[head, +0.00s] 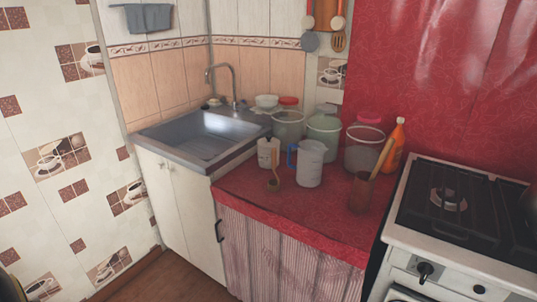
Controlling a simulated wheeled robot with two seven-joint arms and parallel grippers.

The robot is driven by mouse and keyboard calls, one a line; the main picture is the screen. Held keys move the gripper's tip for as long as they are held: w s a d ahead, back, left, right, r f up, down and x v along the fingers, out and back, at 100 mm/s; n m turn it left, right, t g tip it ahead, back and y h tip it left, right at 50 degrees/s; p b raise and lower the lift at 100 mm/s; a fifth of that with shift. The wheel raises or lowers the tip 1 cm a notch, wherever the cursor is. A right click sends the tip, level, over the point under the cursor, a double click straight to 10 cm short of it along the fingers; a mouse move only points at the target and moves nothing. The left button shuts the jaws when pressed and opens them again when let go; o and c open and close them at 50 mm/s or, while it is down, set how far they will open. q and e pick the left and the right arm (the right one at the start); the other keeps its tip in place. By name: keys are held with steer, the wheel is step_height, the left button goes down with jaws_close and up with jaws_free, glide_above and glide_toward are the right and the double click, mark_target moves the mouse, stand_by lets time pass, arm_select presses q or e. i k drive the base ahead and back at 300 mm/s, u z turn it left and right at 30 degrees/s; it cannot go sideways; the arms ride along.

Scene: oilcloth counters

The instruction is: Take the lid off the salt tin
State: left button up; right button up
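A small cream container (265,158) with a dark mark stands near the front left of the red-covered counter. It may be the salt tin, but its label is too small to read and I cannot make out its lid clearly. A grey-green canister (323,140) with a lid stands farther back, behind the pitcher. Neither of my grippers is in the head view.
A pale pitcher (311,167) with a blue handle, a clear tub (363,152), an orange bottle (397,142) and a brown cup (360,195) crowd the counter (310,212). The sink (205,138) is left, the stove (455,215) right. The counter's front strip is clear.

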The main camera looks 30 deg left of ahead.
mark_target(268, 142)
steer(key=u, duration=1.1)
